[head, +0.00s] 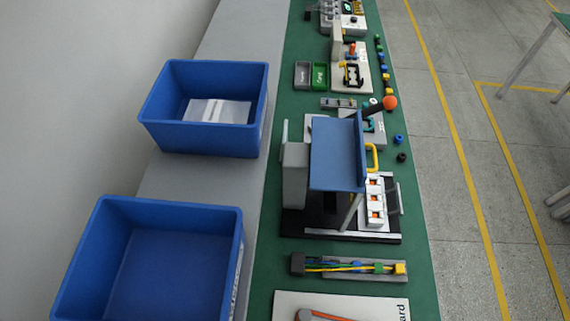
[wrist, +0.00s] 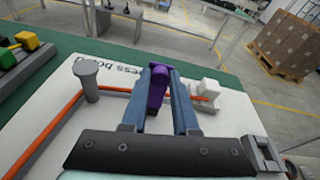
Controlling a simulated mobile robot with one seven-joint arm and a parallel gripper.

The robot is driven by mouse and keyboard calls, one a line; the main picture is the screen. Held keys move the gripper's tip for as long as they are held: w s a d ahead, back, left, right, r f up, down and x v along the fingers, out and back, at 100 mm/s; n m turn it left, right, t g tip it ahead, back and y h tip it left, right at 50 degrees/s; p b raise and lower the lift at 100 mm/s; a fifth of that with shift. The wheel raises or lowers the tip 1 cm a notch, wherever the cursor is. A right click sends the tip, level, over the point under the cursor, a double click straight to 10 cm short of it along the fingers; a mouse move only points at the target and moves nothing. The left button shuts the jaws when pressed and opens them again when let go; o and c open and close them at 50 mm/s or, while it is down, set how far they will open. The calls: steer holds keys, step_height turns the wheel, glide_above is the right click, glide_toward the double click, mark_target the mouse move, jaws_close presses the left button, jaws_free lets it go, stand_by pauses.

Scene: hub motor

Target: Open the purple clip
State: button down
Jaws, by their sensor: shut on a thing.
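The purple clip (wrist: 157,86) stands between the two blue fingers of my gripper (wrist: 158,72) in the wrist view. My gripper is shut on it, with a finger on each side. The clip's lower part and whether it is open are hidden. An orange cable (wrist: 62,118) runs along a white board (wrist: 100,142) on both sides of the clip. In the head view only part of this board (head: 340,300) shows at the bottom edge, and neither the clip nor my gripper is seen there.
A grey post (wrist: 88,80) stands left of my gripper, and a white block (wrist: 206,92) right of it. Coloured connectors (wrist: 22,45) lie at the far left. Two blue bins (head: 205,75) stand left of the green bench (head: 262,270). A blue-panelled fixture (head: 337,155) stands farther up the bench.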

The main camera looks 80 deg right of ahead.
steer(key=shift+f, duration=0.1)
stand_by(0.4)
steer(key=c, duration=0.7)
jaws_free()
steer(key=v, duration=1.3)
steer(key=shift+f, duration=0.1)
